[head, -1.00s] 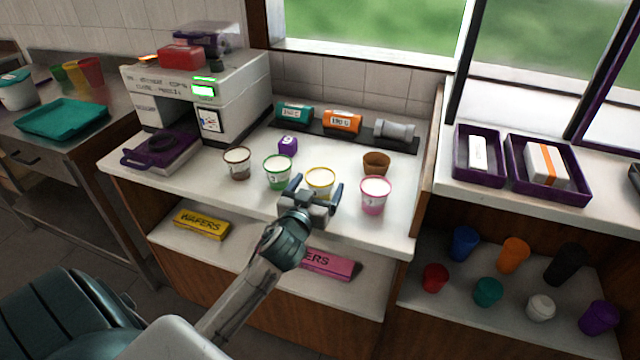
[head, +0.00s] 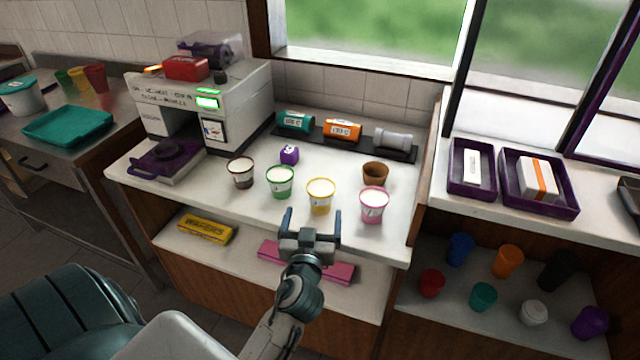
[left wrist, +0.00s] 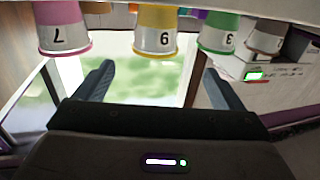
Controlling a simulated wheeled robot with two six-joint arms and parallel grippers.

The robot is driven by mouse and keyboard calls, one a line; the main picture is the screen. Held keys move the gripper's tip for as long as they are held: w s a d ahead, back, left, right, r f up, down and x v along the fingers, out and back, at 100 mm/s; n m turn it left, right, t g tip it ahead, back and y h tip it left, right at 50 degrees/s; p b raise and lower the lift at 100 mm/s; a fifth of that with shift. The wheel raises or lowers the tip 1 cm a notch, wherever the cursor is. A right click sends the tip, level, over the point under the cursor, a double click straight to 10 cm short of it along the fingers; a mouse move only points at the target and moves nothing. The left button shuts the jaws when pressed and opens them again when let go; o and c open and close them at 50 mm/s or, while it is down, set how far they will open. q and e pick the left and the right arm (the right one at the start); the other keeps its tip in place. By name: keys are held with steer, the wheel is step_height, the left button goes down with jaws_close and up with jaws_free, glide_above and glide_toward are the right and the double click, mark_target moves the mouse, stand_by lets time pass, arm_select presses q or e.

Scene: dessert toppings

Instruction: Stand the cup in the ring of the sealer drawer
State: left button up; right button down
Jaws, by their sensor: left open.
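The sealer drawer (head: 152,168), purple with a dark ring (head: 178,150), is pulled out at the left of the counter. Four filled cups stand upright in a row: brown-rimmed (head: 241,173), green-rimmed (head: 280,182), yellow-rimmed (head: 320,197) and pink-rimmed (head: 373,206). My left gripper (head: 312,220) is open and empty at the counter's front edge, just in front of the yellow-rimmed cup and apart from it. In the left wrist view, which looks upside down, the yellow-rimmed cup (left wrist: 155,38) shows between the fingers, with the pink-rimmed cup (left wrist: 65,30) to one side. My right gripper is out of view.
The white sealer machine (head: 225,115) stands behind the drawer. A purple cube (head: 289,155) and a brown empty cup (head: 375,173) sit behind the row. Rolls lie on a dark rack (head: 358,143) at the back. Wafer boxes lie on the shelf below (head: 205,229).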

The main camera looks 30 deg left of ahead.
mark_target(321, 197)
arm_select(q)
steer(key=shift+w+d+r+y+p, duration=0.3)
steer(key=shift+w+d+p, duration=0.3)
steer(key=shift+p, duration=0.1)
steer(key=x, duration=0.2)
steer(key=p+x, duration=0.1)
steer(key=x, duration=0.1)
steer(key=shift+w+a+f, duration=0.15)
steer(key=shift+a+f, duration=0.1)
steer(key=shift+a, duration=0.05)
steer(key=shift+w+a+r+p, duration=0.1)
steer(key=shift+w+a+p, duration=0.15)
steer(key=shift+w+p, duration=0.35)
steer(key=p+x, duration=0.2)
steer(key=x, duration=0.1)
steer(key=shift+a, duration=0.2)
steer(key=shift+w+a+f, duration=0.25)
steer(key=shift+w+f, duration=0.15)
steer(key=shift+w, duration=0.05)
steer(key=shift+d, duration=0.1)
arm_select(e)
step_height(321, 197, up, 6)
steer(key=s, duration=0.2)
